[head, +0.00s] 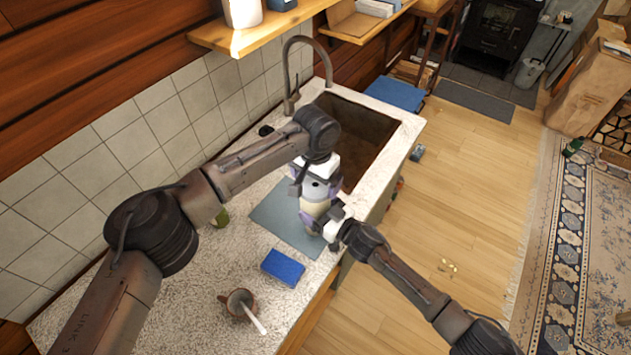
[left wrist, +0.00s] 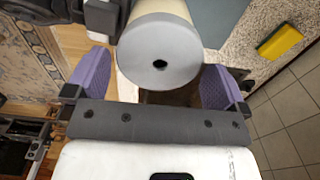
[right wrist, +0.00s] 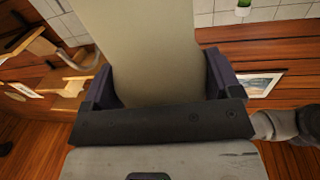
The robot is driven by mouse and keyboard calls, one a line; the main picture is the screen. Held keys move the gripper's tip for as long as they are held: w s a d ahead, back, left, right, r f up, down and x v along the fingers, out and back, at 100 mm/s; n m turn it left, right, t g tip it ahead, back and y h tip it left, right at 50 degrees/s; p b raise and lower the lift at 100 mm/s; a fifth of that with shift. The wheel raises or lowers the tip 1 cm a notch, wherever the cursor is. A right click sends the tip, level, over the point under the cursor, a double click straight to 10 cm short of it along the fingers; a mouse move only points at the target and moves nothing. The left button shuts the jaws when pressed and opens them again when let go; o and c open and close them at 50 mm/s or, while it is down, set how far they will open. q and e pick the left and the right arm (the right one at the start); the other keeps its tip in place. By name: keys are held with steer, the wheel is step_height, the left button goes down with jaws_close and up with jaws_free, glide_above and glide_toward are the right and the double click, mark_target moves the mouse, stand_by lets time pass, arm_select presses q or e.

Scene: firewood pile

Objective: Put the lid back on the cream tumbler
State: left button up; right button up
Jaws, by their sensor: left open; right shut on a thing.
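The cream tumbler (head: 315,210) is held above the counter, between my two grippers. My right gripper (right wrist: 160,72) is shut on its body, with a purple finger on each side in the right wrist view. The round grey lid (left wrist: 150,45), with a small dark hole, covers the tumbler's end in the left wrist view. Whether it is fully seated cannot be told. My left gripper (left wrist: 156,68) is open, its purple fingers on either side of the lid with gaps. In the head view, my left gripper (head: 318,187) partly hides the lid and tumbler top.
A grey-blue mat (head: 275,215) lies on the speckled counter below. A blue sponge (head: 283,267) and a brown mug (head: 240,302) with a pale handle sticking out stand nearer. The dark sink (head: 365,135) and its tap (head: 290,75) are beyond. A tiled wall bounds the left.

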arm_select(q)
step_height(320, 180, up, 11)
steer(key=shift+f, duration=0.15)
stand_by(0.4)
arm_select(e)
steer(key=o, duration=1.5)
steer(key=shift+o, duration=0.2)
steer(key=v, duration=1.4)
